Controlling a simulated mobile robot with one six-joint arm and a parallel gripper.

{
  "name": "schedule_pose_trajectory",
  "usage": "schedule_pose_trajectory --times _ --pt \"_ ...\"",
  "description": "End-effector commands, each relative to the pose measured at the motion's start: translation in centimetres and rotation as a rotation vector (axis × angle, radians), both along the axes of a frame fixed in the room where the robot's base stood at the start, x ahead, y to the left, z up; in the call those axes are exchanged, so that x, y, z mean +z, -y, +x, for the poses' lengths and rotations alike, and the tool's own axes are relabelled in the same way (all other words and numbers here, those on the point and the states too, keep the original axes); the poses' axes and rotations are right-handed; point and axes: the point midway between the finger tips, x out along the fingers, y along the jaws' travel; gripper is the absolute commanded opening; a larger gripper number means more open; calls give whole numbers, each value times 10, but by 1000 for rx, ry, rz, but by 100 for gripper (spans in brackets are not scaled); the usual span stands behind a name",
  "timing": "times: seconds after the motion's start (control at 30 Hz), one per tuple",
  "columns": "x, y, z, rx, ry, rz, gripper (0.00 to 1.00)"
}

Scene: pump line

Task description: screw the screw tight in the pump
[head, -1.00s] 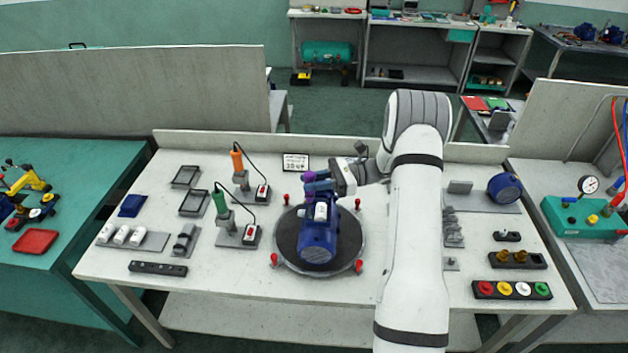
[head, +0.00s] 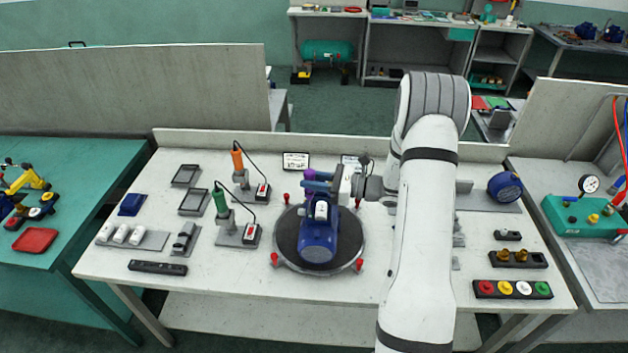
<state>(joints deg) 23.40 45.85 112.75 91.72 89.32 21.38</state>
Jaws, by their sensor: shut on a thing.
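The pump (head: 318,240) is a blue body with a white part on top, standing on a round dark turntable (head: 285,255) in the middle of the white table. My gripper (head: 317,181) comes from the right at the far end of the pump, with its purple fingers low over that end. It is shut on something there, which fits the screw. The screw itself is too small and too covered by the fingers to make out, so how deep it sits cannot be seen.
Red posts (head: 274,259) stand around the turntable. An orange-handled tool (head: 237,158) and a green-handled tool (head: 220,202) stand in holders to the left. A tray with coloured caps (head: 512,289) lies at the front right. The front middle of the table is clear.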

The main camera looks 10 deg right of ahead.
Motion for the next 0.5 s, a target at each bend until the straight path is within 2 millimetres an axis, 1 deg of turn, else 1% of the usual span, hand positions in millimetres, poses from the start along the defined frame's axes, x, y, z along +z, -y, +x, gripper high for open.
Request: schedule_pose_trajectory --times 0.17,0.5 --pt "0 0 0 -15 0 1 0" --pt "-3 -1 -1 -333 -1 0 0"
